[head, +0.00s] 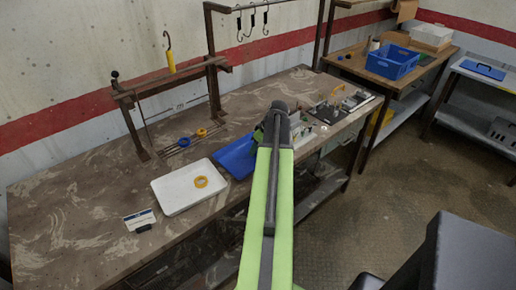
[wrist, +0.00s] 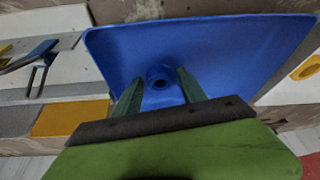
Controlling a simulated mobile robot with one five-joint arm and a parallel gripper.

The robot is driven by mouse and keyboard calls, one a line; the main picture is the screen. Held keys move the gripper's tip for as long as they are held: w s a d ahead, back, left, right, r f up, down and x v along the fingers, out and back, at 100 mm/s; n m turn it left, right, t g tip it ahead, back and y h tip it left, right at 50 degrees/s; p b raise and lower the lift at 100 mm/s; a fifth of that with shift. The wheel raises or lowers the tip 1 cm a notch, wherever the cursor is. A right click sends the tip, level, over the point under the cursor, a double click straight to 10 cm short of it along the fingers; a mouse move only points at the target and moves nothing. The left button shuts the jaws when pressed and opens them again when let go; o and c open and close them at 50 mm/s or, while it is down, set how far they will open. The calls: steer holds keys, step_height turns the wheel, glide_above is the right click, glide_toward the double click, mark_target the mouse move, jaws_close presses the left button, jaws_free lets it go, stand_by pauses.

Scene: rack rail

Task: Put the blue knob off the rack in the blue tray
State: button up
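The blue tray (wrist: 225,50) fills much of the wrist view. In the head view the blue tray (head: 233,158) lies on the table right of the white tray, partly hidden by my arm. The blue knob (wrist: 160,77), a small round piece with a dark hole, shows against the tray floor. My gripper (wrist: 160,74) is over the tray, its two green fingers apart on either side of the knob. A narrow blue gap shows between each fingertip and the knob. Whether the knob rests on the tray floor is hard to tell.
A white tray (head: 171,199) holds a yellow ring (head: 201,182). A blue crate (head: 391,63) stands on the far table.

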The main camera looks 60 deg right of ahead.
steer(key=shift+o, duration=0.7)
steer(key=shift+s+r+p, duration=0.1)
steer(key=shift+r+p, duration=0.4)
steer(key=p+v, duration=1)
steer(key=v, duration=0.1)
steer(key=shift+r, duration=0.15)
